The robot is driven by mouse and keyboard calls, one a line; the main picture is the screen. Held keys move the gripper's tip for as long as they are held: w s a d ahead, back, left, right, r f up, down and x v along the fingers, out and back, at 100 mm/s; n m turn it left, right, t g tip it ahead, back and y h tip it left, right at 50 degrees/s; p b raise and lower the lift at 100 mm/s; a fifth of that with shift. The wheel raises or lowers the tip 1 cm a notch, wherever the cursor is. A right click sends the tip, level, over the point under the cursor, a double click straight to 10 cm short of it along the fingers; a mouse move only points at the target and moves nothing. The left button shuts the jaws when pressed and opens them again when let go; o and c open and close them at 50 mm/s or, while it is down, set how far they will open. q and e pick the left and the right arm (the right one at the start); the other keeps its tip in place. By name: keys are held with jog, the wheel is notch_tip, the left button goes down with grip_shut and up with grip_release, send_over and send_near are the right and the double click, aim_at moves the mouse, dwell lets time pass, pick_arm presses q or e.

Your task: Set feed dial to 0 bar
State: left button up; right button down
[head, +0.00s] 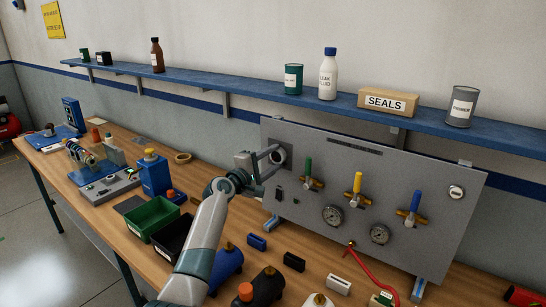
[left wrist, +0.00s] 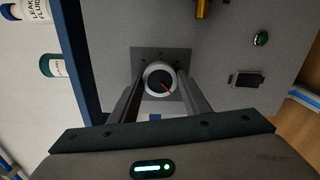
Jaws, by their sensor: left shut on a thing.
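The feed dial (left wrist: 158,80) is a round knob with a pale rim, a dark face and a red pointer line, on a square grey plate on the panel. In the head view the dial (head: 279,155) shows at the panel's upper left. My left gripper (left wrist: 159,84) is shut on the dial, one finger on each side of its rim. In the head view my left gripper (head: 268,160) reaches the panel from the left. Scale marks around the dial are too small to read. My right gripper is not in view.
The grey panel (head: 400,180) also carries green, yellow and blue valve handles and two gauges. A blue shelf (head: 230,98) with bottles and cans runs above. Green and black bins (head: 150,218) and several small parts crowd the bench below.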

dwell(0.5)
pick_arm(q)
jog(key=o, duration=1)
jog(key=shift+o, duration=0.2)
jog(key=shift+a, duration=0.1)
jog(key=shift+s, duration=0.1)
jog(key=shift+v, duration=0.85)
jog(key=b+v, duration=0.4)
jog(key=v, duration=1.1)
jog(key=shift+s+a, duration=0.2)
